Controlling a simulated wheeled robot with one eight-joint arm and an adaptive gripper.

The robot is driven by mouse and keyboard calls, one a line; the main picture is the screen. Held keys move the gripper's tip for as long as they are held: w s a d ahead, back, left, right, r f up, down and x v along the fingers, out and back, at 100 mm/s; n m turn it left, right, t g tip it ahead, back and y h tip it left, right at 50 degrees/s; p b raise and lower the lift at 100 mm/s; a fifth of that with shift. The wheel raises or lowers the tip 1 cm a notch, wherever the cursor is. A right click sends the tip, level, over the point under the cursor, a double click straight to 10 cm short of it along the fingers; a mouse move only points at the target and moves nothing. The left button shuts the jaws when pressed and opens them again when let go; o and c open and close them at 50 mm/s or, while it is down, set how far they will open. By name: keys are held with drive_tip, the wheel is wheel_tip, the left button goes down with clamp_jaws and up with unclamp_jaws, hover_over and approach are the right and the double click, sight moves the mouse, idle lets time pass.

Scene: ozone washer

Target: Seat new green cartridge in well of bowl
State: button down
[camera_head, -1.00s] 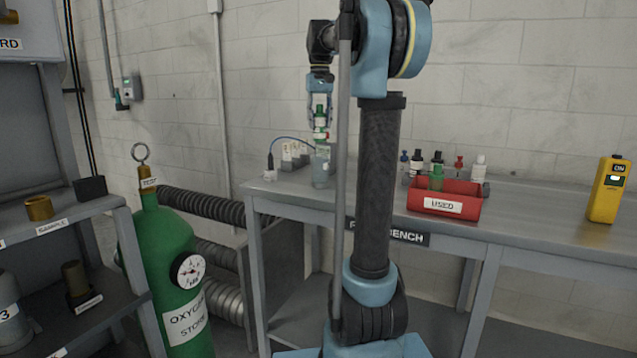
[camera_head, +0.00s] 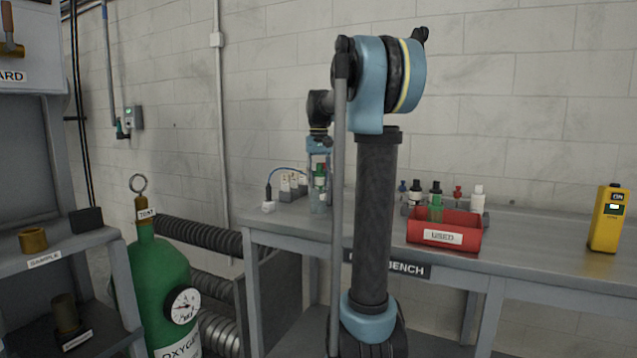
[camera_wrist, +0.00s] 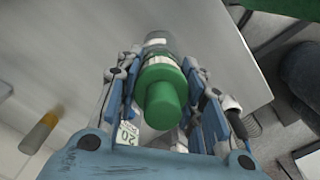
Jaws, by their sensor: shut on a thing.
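The green cartridge (camera_head: 319,182) is upright in my gripper (camera_head: 319,170), at the left end of the bench. In the wrist view its round green end (camera_wrist: 161,98) faces the camera, between the two fingers of the gripper (camera_wrist: 163,85). The clear bowl (camera_head: 318,205) stands on the bench directly below it, and the cartridge's lower part overlaps the bowl's top. A clear rim, seemingly the bowl's (camera_wrist: 160,40), shows past the cartridge in the wrist view. The well is hidden, so I cannot tell how deep the cartridge sits.
A red bin (camera_head: 444,237) marked USED holds a green item. Several small bottles (camera_head: 436,195) stand behind it. A yellow meter (camera_head: 608,218) is at the right. A small rack (camera_head: 293,186) and a blue cable are just left of the bowl. The bench between bin and meter is clear.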

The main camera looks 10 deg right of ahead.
drive_tip(key=c, duration=1.1)
unclamp_jaws()
drive_tip(key=shift+o, duration=0.2)
drive_tip(key=shift+r, duration=0.15)
wheel_tip(320, 180, up, 12)
drive_tip(key=shift+s+f, duration=0.1)
drive_tip(key=s+f+t, duration=0.1)
drive_tip(key=s+f, duration=1.6)
drive_tip(key=f, duration=0.3)
drive_tip(key=s+f+t, duration=0.1)
drive_tip(key=s+f, duration=1.6)
drive_tip(key=f, duration=0.3)
drive_tip(key=shift+s, duration=0.4)
drive_tip(key=shift+d, duration=0.1)
